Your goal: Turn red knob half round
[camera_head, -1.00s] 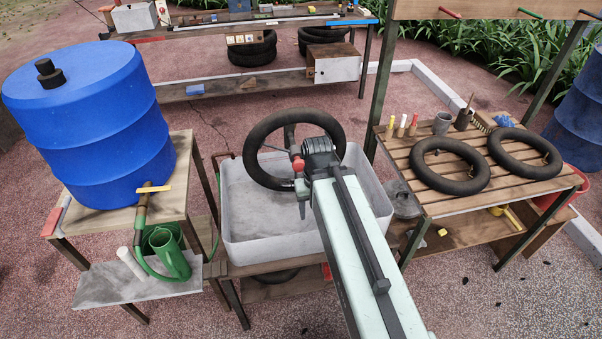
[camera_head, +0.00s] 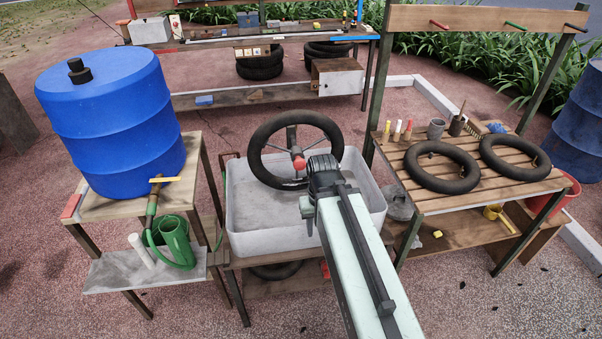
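The red knob (camera_head: 299,163) sits at the hub of a black wheel or tyre (camera_head: 257,158), which stands upright on a grey post over a pale grey basin (camera_head: 252,224). The knob is in clear view, just left of my arm's dark wrist joint. My gripper is largely hidden at the end of my pale green arm. Only a small grey-green part shows at the arm's left side, in front of the basin. The fingers do not show, so I cannot tell whether they are open. The knob appears apart from the arm.
A blue barrel (camera_head: 110,125) with a tap stands on a table at left, above a green watering can (camera_head: 175,240). A slatted bench (camera_head: 480,187) at right holds two tyres (camera_head: 441,167) and small tools. A workbench (camera_head: 270,40) stands behind. Paved floor is open in front.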

